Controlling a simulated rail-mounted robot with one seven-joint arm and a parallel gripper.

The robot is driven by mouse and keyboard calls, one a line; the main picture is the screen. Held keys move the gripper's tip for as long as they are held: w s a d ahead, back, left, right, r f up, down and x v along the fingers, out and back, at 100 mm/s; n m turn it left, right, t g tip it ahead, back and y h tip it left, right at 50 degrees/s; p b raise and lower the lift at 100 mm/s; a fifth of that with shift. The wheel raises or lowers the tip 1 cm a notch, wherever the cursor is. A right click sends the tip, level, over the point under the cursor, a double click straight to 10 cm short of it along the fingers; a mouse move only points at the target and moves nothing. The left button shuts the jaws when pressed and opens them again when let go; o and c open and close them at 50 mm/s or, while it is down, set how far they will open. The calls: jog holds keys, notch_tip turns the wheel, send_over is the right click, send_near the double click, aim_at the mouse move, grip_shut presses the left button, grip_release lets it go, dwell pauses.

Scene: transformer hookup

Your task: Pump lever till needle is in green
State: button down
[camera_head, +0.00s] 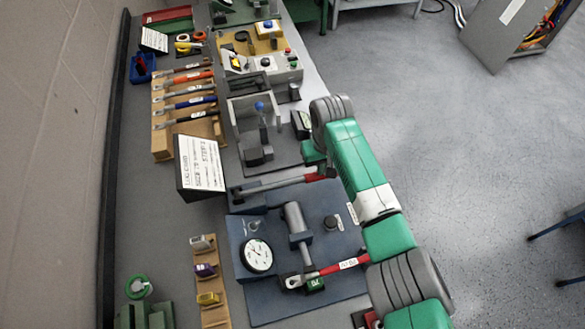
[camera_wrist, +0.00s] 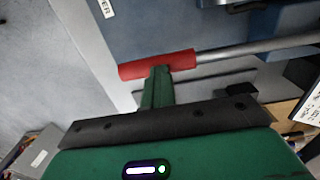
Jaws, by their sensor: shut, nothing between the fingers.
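The lever is a long grey rod with a red grip (camera_head: 316,177). It lies nearly level across the back of the blue pump plate (camera_head: 275,312) in the head view. In the wrist view the red grip (camera_wrist: 140,68) crosses just ahead of my gripper (camera_wrist: 160,76), and the rod (camera_wrist: 250,47) runs right. My gripper's green fingers are together, with their tips at the grip; whether they touch it I cannot tell. In the head view my wrist mostly hides them. The round white gauge (camera_head: 257,256) faces up on the plate; its needle and green zone are too small to read.
A second red-handled tool (camera_head: 345,264) lies across the plate's front, beside a grey cylinder (camera_head: 297,222). A white instruction card (camera_head: 202,163) stands left of the lever. A grey open box (camera_head: 245,110) and a rack of coloured tools (camera_head: 160,145) are behind.

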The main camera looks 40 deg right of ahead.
notch_tip(320, 180, up, 12)
jog(key=p, duration=1.1)
jog(key=shift+a+f, duration=0.25)
jog(key=shift+a, duration=0.2)
jog(key=shift+w+f, duration=0.1)
jog(key=f+b, duration=0.2)
jog(key=f, duration=0.1)
jog(key=f+b, duration=0.3)
jog(key=f, duration=0.1)
jog(key=f+b, duration=0.2)
jog(key=f, duration=0.2)
jog(key=shift+d+f, duration=0.1)
jog(key=shift+d, duration=0.25)
notch_tip(320, 180, up, 11)
jog(key=p, duration=1)
jog(key=shift+a+r+p, duration=0.2)
jog(key=shift+a+p, duration=0.1)
jog(key=shift+a, duration=0.1)
